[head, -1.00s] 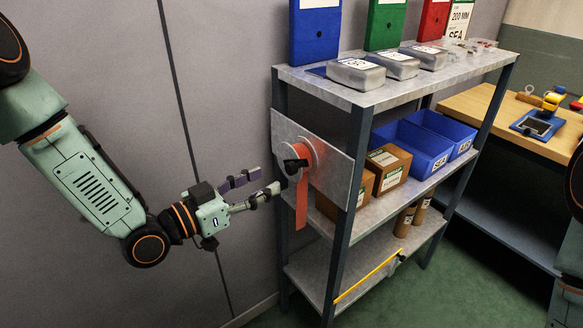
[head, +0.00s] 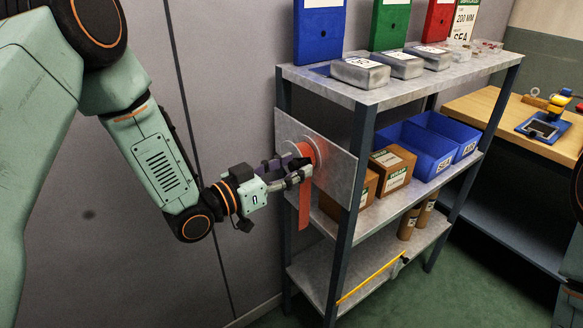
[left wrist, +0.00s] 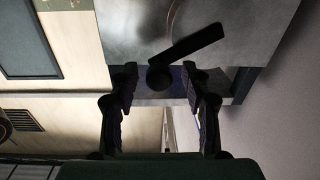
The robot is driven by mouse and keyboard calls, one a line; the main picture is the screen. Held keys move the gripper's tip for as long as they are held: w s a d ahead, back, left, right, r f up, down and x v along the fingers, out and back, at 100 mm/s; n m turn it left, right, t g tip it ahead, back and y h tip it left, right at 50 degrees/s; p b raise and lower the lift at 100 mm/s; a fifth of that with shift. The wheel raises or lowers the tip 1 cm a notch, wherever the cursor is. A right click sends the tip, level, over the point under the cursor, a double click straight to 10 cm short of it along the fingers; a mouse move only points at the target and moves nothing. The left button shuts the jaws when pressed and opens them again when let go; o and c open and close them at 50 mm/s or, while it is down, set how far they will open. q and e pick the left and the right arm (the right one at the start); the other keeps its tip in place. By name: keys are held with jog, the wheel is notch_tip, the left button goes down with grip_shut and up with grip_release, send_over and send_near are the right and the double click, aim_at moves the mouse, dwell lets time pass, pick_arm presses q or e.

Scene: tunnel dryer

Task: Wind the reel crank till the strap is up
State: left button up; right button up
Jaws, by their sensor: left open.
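The reel (head: 318,152) is a round drum on a grey metal plate (head: 337,172) at the end of the shelf unit. The orange strap (head: 304,200) hangs down from it. My left gripper (head: 296,170) is at the reel's front, its fingers covering most of the crank in the head view. In the left wrist view the dark crank (left wrist: 187,45) shows as an arm with a round knob (left wrist: 159,77). The knob lies between the tips of my open left gripper (left wrist: 159,84); I cannot tell whether they touch it. My right gripper is not in view.
The shelf unit (head: 372,95) holds metal boxes (head: 358,71), blue bins (head: 425,160), cardboard boxes (head: 392,168) and brown cylinders (head: 408,224). A yellow rod (head: 370,280) lies on the bottom shelf. A shelf post (head: 352,215) stands close right of the strap. A wooden bench (head: 490,108) is at the right.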

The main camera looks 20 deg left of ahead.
pick_arm(q)
jog(key=shift+w+d, duration=0.2)
jog(key=shift+w, duration=0.1)
jog(key=shift+s, duration=0.2)
jog(key=c, duration=0.3)
jog(key=shift+w+a, duration=0.1)
jog(key=shift+c, duration=1.4)
grip_shut()
